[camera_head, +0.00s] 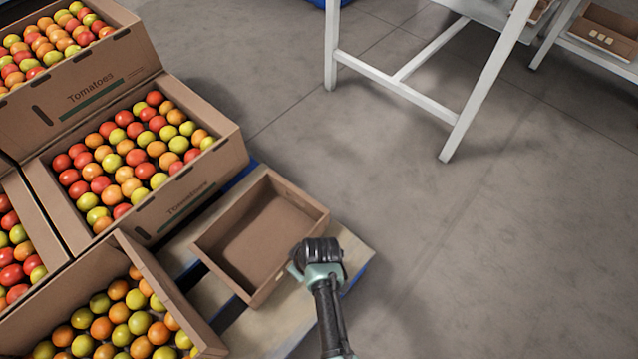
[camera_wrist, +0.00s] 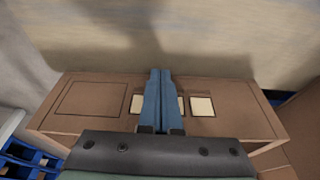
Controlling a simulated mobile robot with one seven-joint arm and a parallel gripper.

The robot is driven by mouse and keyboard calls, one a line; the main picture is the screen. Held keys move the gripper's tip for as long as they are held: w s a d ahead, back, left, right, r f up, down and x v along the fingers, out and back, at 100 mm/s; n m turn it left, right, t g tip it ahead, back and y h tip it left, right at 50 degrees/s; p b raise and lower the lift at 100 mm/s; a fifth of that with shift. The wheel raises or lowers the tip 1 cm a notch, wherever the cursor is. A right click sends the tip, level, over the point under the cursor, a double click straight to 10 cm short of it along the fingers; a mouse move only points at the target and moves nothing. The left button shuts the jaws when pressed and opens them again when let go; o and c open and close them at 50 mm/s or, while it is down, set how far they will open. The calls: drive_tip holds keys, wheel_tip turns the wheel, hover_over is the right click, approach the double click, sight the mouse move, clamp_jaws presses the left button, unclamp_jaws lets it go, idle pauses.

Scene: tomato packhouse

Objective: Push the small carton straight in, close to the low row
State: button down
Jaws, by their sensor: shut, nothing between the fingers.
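The small carton (camera_head: 282,282) is brown, open-topped and empty. It sits on the pallet beside the full tomato cartons, with a gap between them. One tomato carton (camera_head: 190,192) of the low row stands to its upper left, another (camera_head: 165,285) to its lower left. My gripper (camera_head: 296,268) is at the small carton's right-hand wall in the head view. In the wrist view its blue fingers (camera_wrist: 160,75) are shut together and empty, in front of a carton wall (camera_wrist: 92,100) with pale labels. I cannot tell whether they touch it.
The pallet (camera_head: 335,238) has a bare light top and blue parts at its edge. A higher tomato carton (camera_head: 125,68) rises at the upper left. A white-legged table (camera_head: 432,97) stands at the top right. The grey floor to the right is clear.

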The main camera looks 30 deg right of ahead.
sight(271, 243)
drive_tip(key=w+a+b, duration=0.1)
drive_tip(key=w, duration=0.2)
drive_tip(key=w+a+b, duration=0.1)
drive_tip(key=w, duration=0.2)
drive_tip(key=w+a+b, duration=0.1)
drive_tip(key=w, duration=0.2)
drive_tip(key=shift+a+f, duration=0.1)
drive_tip(key=shift+f, duration=0.05)
drive_tip(key=shift+w+a, duration=0.15)
drive_tip(key=shift+w, duration=0.2)
